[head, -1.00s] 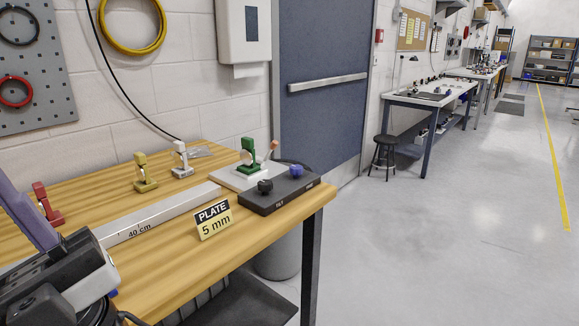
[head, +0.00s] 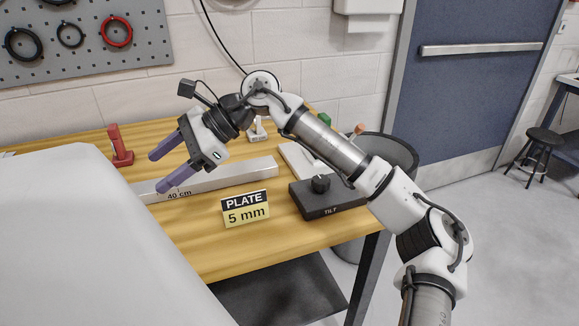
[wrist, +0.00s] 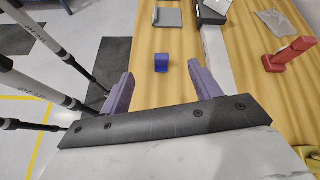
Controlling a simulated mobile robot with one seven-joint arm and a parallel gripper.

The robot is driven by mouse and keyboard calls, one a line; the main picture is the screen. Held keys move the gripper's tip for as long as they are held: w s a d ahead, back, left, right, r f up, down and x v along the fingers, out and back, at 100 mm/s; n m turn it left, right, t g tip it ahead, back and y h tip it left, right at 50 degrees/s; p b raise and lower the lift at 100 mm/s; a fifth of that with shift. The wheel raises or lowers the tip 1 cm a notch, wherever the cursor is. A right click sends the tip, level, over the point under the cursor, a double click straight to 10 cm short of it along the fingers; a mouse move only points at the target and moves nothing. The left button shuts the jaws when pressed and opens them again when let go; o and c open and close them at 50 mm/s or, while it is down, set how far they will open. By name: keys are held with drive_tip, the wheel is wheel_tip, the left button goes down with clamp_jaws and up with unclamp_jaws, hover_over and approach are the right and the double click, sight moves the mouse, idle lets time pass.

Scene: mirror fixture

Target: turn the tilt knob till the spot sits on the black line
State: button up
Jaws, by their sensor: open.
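The black tilt knob (head: 320,184) sits on a dark control box (head: 345,207) marked TILT, near the table's right end in the head view. My arm passes in front of the box's right part, and the blue knob there is hidden. The green mount (head: 324,120) shows only its top behind my arm. My gripper (head: 156,177) has two purple fingers, spread and empty, over the table near the rail, well left of the knob. It also shows open in the wrist view (wrist: 163,85). No light spot or black line can be made out.
A metal rail (head: 235,175) marked 40 cm runs along the table. A "PLATE 5 mm" sign (head: 246,209) stands before it. A red holder (head: 120,146) stands at left. A small blue block (wrist: 161,62) lies on the wood in the wrist view. Bare wood lies front left.

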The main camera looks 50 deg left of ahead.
drive_tip(key=w+d+f+t+h, duration=0.15)
drive_tip(key=w+t, duration=0.45)
drive_tip(key=w, duration=0.9)
drive_tip(key=t+h+p, duration=0.2)
drive_tip(key=t+h, duration=0.1)
drive_tip(key=t, duration=0.2)
approach(322, 179)
drive_tip(key=shift+m, duration=0.3)
wheel_tip(322, 179, down, 8)
drive_tip(key=shift+s+a+f, duration=0.1)
drive_tip(key=shift+f, duration=0.15)
drive_tip(key=c, duration=1)
